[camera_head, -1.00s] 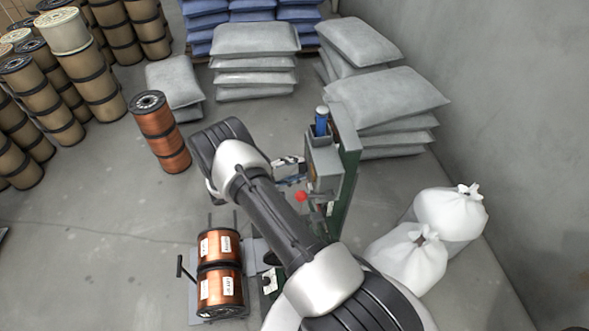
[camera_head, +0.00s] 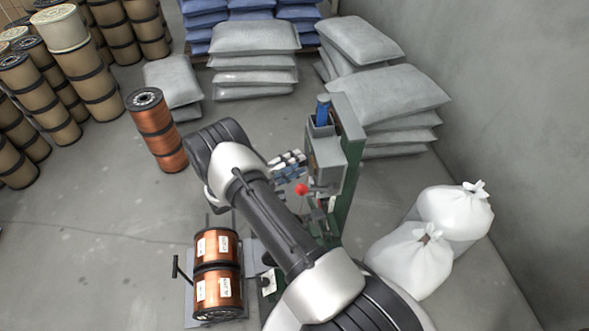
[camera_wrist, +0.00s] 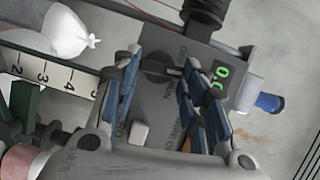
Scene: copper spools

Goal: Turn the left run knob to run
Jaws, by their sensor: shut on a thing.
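The black run knob (camera_wrist: 165,70) sits on a grey control panel (camera_wrist: 158,112) in the wrist view, with small lettering around it. My gripper (camera_wrist: 163,60) has its blue-padded fingers on either side of the knob, their tips shut on it. Which mark the knob points to is hard to read. A green-lit display (camera_wrist: 219,78) is right of the knob, and a pale square button (camera_wrist: 139,133) is below it. In the head view my gripper (camera_head: 290,166) is at the left face of the grey machine box (camera_head: 327,158); the knob is hidden there.
A red ball-ended lever (camera_head: 301,189) stands close below my gripper. Copper spools (camera_head: 217,288) lie by the machine, and a spool stack (camera_head: 157,130) stands left. Grey sacks (camera_head: 385,97) are behind, white bags (camera_head: 452,212) at right.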

